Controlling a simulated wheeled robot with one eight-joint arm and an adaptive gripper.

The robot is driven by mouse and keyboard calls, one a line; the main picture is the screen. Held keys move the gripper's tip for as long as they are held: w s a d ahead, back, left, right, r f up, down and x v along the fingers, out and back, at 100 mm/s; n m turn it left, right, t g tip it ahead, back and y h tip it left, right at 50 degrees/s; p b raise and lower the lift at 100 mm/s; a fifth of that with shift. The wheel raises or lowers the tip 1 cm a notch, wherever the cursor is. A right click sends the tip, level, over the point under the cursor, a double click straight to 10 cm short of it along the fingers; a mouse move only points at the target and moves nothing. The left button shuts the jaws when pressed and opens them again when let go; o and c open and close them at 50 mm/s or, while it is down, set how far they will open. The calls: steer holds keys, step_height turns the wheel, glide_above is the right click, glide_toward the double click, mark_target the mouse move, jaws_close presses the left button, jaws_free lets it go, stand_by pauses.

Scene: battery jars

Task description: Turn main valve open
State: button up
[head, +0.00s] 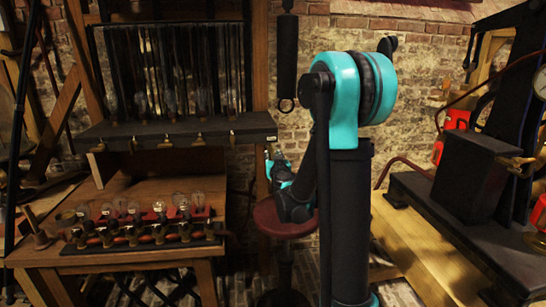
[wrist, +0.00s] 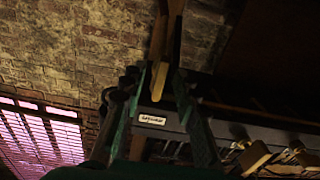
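The head view does not clearly show which fitting is the main valve. Several brass taps (head: 200,138) hang along the front of a black shelf. In the wrist view, brass handles (wrist: 252,156) show at the lower right, beside a black edge with a small white label (wrist: 152,120). A yellowish-brown bar (wrist: 158,62) stands beyond my fingertips, near the middle. My gripper (head: 272,165) is by the right end of the shelf, partly hidden by my arm. In the wrist view my gripper (wrist: 161,85) has its fingers apart, with the label visible between them; contact with the bar cannot be told.
A wooden bench (head: 140,262) with a row of bulbs (head: 160,210) stands at the left. A dark red round seat (head: 285,220) is below my gripper. A black machine (head: 470,180) with a gauge stands at the right. A brick wall is behind.

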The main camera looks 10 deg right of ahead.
steer(key=shift+s, duration=0.1)
steer(key=s, duration=1.1)
steer(key=shift+s, duration=0.4)
